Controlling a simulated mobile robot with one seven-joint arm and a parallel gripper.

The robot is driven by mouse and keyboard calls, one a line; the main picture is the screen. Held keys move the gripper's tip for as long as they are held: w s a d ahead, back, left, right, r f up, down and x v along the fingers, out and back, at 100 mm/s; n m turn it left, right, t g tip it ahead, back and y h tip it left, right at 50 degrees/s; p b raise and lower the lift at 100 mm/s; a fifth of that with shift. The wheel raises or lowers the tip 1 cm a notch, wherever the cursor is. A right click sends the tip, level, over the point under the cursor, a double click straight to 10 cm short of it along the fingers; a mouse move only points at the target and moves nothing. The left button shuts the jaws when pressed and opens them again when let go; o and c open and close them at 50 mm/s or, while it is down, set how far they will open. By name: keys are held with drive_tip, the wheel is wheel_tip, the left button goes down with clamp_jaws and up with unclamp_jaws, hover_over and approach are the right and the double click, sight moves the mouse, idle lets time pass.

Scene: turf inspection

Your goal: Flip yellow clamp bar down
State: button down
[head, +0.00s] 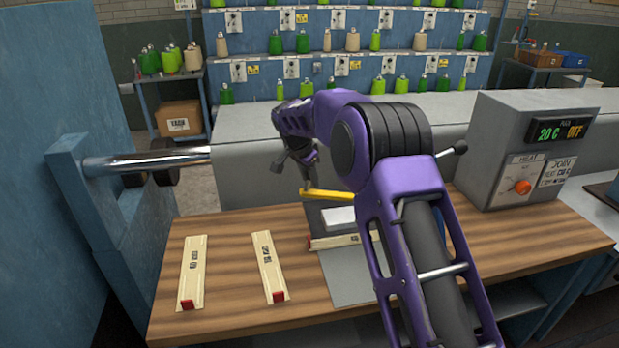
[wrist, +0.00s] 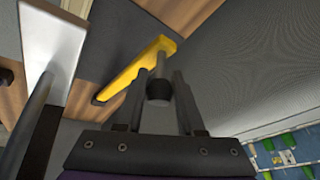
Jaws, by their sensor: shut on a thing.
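The yellow clamp bar (head: 330,195) lies roughly level at the back of the grey plate on the bench, partly behind my arm. In the wrist view the yellow clamp bar (wrist: 140,70) runs diagonally, with a dark round knob (wrist: 159,89) at its near end. My gripper (head: 307,184) is at the left end of the bar. In the wrist view my gripper (wrist: 159,86) has its two fingers on either side of the knob, shut on it. A pale block (head: 339,218) sits just in front of the bar.
Two labelled cream strips with red ends, a left one (head: 193,272) and a middle one (head: 269,266), lie on the wooden bench (head: 225,300). Another strip (head: 335,241) lies across the plate. A grey heater box (head: 530,150) reading 20 C OFF stands at right.

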drive_tip(key=shift+h, duration=0.7)
drive_tip(key=f+b, duration=0.2)
drive_tip(key=a+f+b, duration=0.1)
drive_tip(key=f+b, duration=0.1)
drive_tip(key=f, duration=0.1)
drive_tip(key=a+f+b, duration=0.1)
drive_tip(key=f+b, duration=0.1)
drive_tip(key=f, duration=0.1)
drive_tip(key=shift+s+a, duration=0.2)
drive_tip(key=shift+s, duration=0.2)
drive_tip(key=shift+a+f, duration=0.1)
drive_tip(key=shift+f, duration=0.25)
drive_tip(key=shift+s+f, duration=0.1)
drive_tip(key=c, duration=0.6)
unclamp_jaws()
drive_tip(key=shift+o, duration=0.4)
drive_tip(key=shift+r, duration=0.2)
drive_tip(key=shift+r, duration=0.25)
drive_tip(key=v, duration=1.6)
drive_tip(key=shift+s+a+p, duration=0.2)
drive_tip(key=shift+s+p, duration=0.1)
drive_tip(key=shift+s, duration=0.2)
